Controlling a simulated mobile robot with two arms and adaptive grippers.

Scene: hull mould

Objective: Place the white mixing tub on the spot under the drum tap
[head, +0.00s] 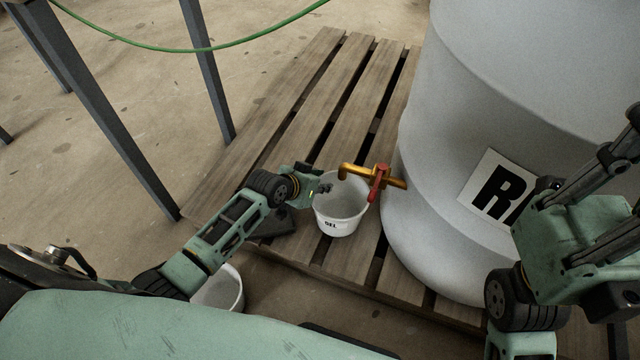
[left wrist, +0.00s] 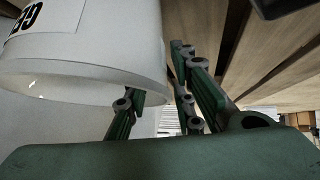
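The white mixing tub (head: 341,222), with a dark-lettered label, stands upright on the pallet slats, with its opening beneath the spout of the brass drum tap (head: 352,171). The tap has a red handle and sticks out from the large white drum (head: 440,190). My left gripper (head: 324,188) is at the tub's left rim. In the left wrist view its fingers (left wrist: 158,95) straddle the tub wall (left wrist: 95,50), close together, with one fingertip hidden behind the wall. My right gripper (head: 590,180) is in front of the drum with its fingers spread and nothing seen between them.
The wooden pallet (head: 318,95) carries the drum and has bare slats behind the tub. A dark flat item (head: 272,224) lies left of the tub. Another white container (head: 225,290) is partly hidden by my left arm. Dark metal legs (head: 208,75) and a green hose (head: 220,46) are at left.

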